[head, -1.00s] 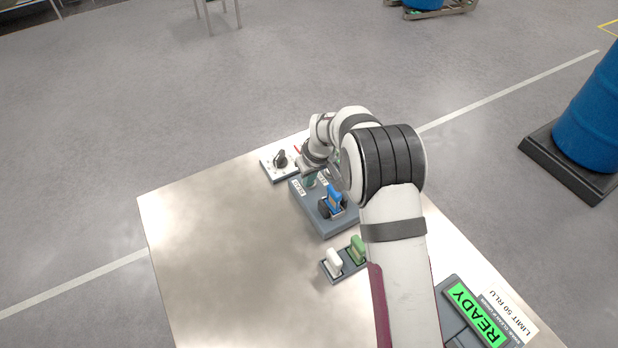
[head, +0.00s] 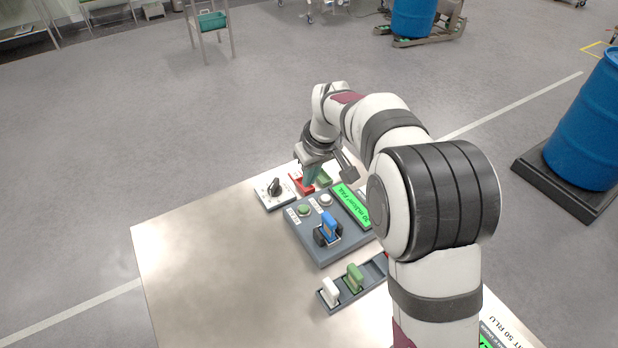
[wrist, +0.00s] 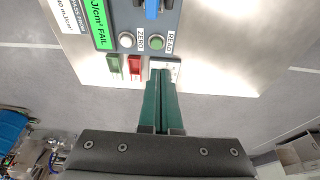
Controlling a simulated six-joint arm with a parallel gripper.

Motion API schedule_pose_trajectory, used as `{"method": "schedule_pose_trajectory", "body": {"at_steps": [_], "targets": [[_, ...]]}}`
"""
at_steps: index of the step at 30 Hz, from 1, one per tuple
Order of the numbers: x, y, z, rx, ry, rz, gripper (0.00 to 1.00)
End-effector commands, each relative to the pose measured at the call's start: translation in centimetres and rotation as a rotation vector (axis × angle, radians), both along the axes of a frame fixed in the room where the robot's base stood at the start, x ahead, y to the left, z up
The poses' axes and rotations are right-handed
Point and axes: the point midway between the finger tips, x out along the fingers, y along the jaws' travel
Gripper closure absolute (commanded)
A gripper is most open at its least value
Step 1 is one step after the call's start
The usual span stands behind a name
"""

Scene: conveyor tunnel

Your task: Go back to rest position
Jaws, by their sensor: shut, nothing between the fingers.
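My gripper (head: 309,184) is in the air over the far edge of the table, near the red and green blocks. In the wrist view its two green fingers (wrist: 160,72) are pressed together with nothing between them. The grey meter (head: 318,252) stands in front of it, with a green button (head: 303,209), a white button (head: 325,199) and a blue piece (head: 331,226) in its socket. Its green display (head: 354,206) reads FAIL in the wrist view. My arm hides part of the meter's right side.
A plate with a black knob (head: 274,187) lies left of my gripper. A red block (head: 301,183) and a green block (head: 324,179) sit near it. A tray in front holds a white piece (head: 330,292) and a green piece (head: 354,278). The table's left side (head: 210,260) is clear.

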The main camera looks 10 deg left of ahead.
Motion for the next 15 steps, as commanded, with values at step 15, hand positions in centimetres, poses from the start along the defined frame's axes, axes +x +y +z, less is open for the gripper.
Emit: {"method": "schedule_pose_trajectory", "body": {"at_steps": [15], "targets": [[-1.5,-2.2,1.6,0.007,0.027,-0.081,1.00]]}}
